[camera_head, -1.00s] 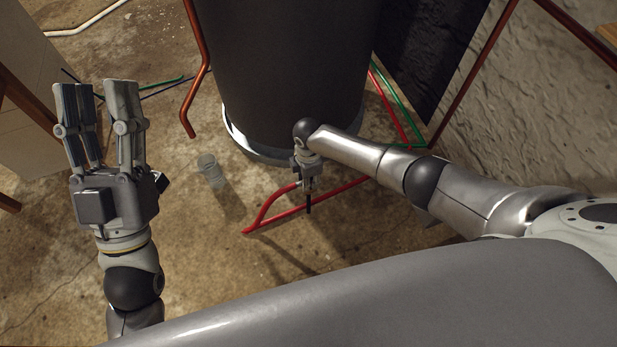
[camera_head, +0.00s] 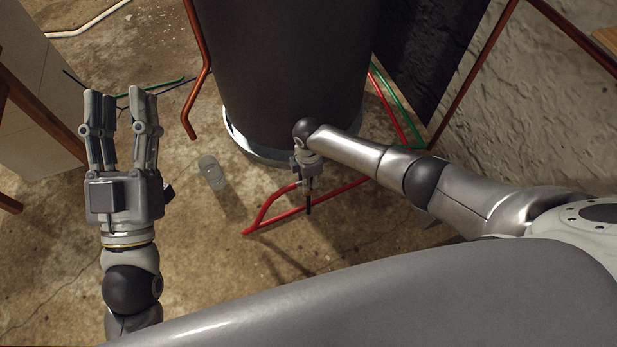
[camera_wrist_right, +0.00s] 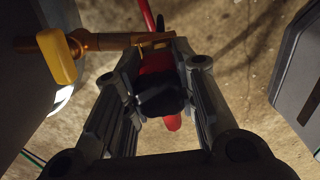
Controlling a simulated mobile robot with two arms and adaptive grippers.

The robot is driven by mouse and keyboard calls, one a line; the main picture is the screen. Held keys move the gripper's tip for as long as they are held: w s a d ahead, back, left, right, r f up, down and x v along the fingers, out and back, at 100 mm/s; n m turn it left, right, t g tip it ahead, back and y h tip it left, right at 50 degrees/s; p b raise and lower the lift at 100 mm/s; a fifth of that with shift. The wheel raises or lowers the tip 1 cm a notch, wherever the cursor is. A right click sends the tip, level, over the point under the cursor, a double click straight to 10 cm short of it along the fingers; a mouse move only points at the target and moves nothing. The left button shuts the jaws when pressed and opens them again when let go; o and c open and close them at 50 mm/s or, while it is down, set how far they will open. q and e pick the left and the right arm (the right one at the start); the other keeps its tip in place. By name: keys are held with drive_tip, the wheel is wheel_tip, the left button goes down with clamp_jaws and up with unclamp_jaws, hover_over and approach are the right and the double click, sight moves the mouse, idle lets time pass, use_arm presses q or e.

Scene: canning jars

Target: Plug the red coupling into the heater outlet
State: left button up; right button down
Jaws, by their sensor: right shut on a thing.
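The heater is a large dark cylinder (camera_head: 285,70) on a pale base ring in the head view. In the right wrist view its brass outlet pipe (camera_wrist_right: 105,42) runs across, with a yellow valve handle (camera_wrist_right: 58,57). My right gripper (camera_wrist_right: 160,62) is shut on the red coupling (camera_wrist_right: 155,64), which has a dark lower part. The coupling lies right by the outlet's end; I cannot tell whether they touch or are joined. In the head view my right gripper (camera_head: 308,182) is small at the heater's foot. My left gripper (camera_head: 122,97) is open and empty at left.
A red pipe or hose (camera_head: 262,213) lies by the heater's foot. A clear glass vessel (camera_head: 211,174) is on the floor between my grippers. A copper pipe (camera_head: 196,80) hangs at the heater's left. A rough wall (camera_head: 540,110) stands at right.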

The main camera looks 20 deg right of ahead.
drive_tip(key=shift+r+p, duration=0.3)
drive_tip(key=shift+r, duration=0.1)
drive_tip(key=shift+r+p, duration=0.5)
drive_tip(key=shift+p, duration=0.05)
drive_tip(key=shift+r+p, duration=0.6)
use_arm(q)
wheel_tip(320, 180, down, 13)
drive_tip(key=w+a+g+y, duration=0.1)
drive_tip(key=g+y, duration=0.1)
drive_tip(key=g, duration=0.6)
drive_tip(key=shift+w+a+y, duration=0.3)
drive_tip(key=shift+f, duration=0.15)
